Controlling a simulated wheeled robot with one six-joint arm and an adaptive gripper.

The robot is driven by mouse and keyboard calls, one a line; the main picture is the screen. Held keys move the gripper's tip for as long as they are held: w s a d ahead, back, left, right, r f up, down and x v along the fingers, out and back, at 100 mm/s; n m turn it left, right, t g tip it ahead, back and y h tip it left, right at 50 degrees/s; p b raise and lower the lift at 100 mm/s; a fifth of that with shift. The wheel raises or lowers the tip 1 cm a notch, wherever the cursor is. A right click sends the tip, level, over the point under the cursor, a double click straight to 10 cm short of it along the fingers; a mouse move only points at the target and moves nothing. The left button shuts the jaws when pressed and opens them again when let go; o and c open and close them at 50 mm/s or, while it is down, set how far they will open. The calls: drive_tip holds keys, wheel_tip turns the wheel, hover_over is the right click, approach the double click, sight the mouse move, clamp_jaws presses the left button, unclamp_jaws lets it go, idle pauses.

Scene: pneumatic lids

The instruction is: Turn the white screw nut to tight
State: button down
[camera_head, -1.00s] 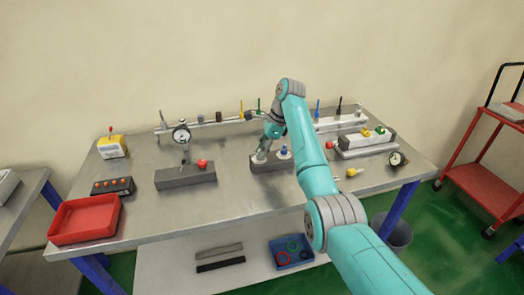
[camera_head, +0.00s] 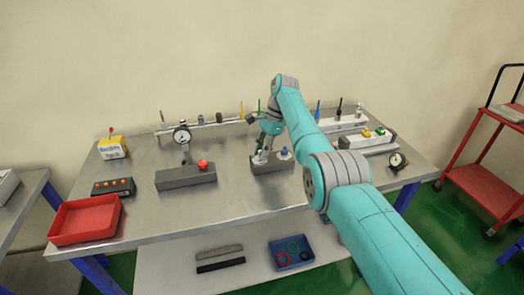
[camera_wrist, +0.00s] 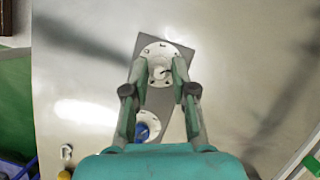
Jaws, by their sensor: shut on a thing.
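The white screw nut (camera_wrist: 158,71) sits at the centre of a round white flange (camera_wrist: 152,50) on a grey block, seen in the wrist view. My gripper (camera_wrist: 160,70) has its two fingertips closed on either side of the nut, and they hide its sides. In the head view my gripper (camera_head: 262,156) points down at the left part of the grey block (camera_head: 272,167), and the nut is mostly hidden there. I cannot read how tight the nut is.
Another gauge (camera_head: 397,160) and a white block (camera_head: 362,142) stand to the right. A red tray (camera_head: 85,219) is at the front left. The table front is clear.

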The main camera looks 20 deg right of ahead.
drive_tip(key=shift+n, duration=0.4)
idle(0.4)
drive_tip(key=c, duration=0.9)
unclamp_jaws()
drive_tip(key=shift+c, duration=0.2)
wheel_tip(320, 180, up, 10)
